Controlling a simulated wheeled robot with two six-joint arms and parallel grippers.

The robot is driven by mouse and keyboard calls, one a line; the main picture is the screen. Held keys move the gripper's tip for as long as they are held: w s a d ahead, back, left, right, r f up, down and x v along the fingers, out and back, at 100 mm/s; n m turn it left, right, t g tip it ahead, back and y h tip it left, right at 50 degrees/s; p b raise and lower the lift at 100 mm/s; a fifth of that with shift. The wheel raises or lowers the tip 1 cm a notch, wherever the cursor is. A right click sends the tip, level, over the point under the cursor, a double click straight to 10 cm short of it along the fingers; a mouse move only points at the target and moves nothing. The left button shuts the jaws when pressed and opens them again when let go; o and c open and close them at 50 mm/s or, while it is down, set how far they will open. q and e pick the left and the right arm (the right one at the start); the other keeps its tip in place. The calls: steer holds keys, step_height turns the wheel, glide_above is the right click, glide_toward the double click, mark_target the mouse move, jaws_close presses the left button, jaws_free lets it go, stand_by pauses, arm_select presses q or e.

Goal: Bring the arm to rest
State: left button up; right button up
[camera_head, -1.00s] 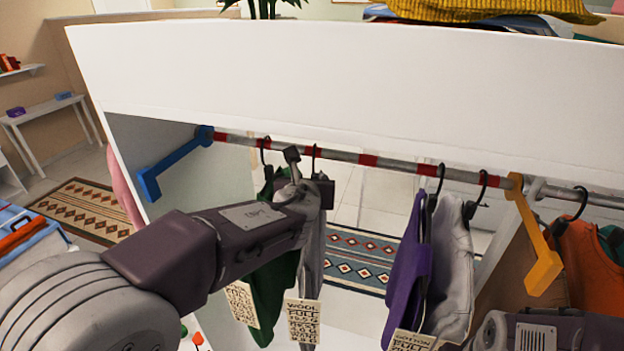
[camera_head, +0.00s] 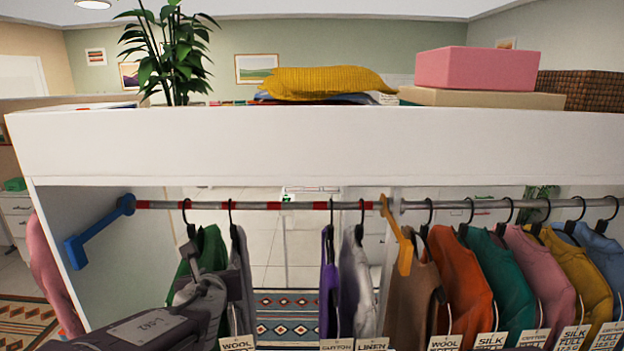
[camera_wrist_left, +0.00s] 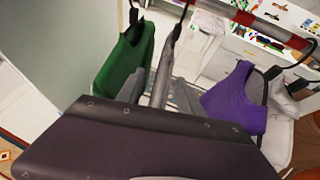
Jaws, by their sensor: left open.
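My left arm comes in from the lower left of the head view. Its gripper (camera_head: 208,272) is open, in front of the green garment (camera_head: 206,245) and the grey garment (camera_head: 240,262), below the hanging rail (camera_head: 270,205). Whether it touches them I cannot tell. My right gripper is not in view.
The purple garment (camera_head: 329,285) and a pale garment (camera_head: 358,285) hang between the blue bracket (camera_head: 95,238) and the orange bracket (camera_head: 402,240). Several coloured garments crowd the rail on the right. A white panel (camera_head: 310,145) spans above the rail.

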arm_select(q)
steer(key=s+a+f+n+g, duration=0.2)
steer(key=s+f+n+g, duration=0.25)
steer(key=f+n, duration=0.35)
steer(key=s+a+f+n+g, duration=0.25)
steer(key=s+f+n, duration=0.35)
steer(key=f, duration=0.4)
steer(key=s+d+f+n+g+h, duration=0.1)
steer(key=s+d+f+n+g, duration=0.1)
steer(key=s+n, duration=0.3)
steer(key=s+d+f+n+g+h, duration=0.2)
steer(key=s+d+f+n, duration=0.2)
steer(key=n, duration=1)
steer(key=shift+s+d+f+n, duration=0.15)
steer(key=shift+s+d+n, duration=0.15)
steer(key=shift+s+d, duration=0.4)
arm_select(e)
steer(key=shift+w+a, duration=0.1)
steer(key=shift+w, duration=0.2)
arm_select(q)
steer(key=shift+a, duration=0.2)
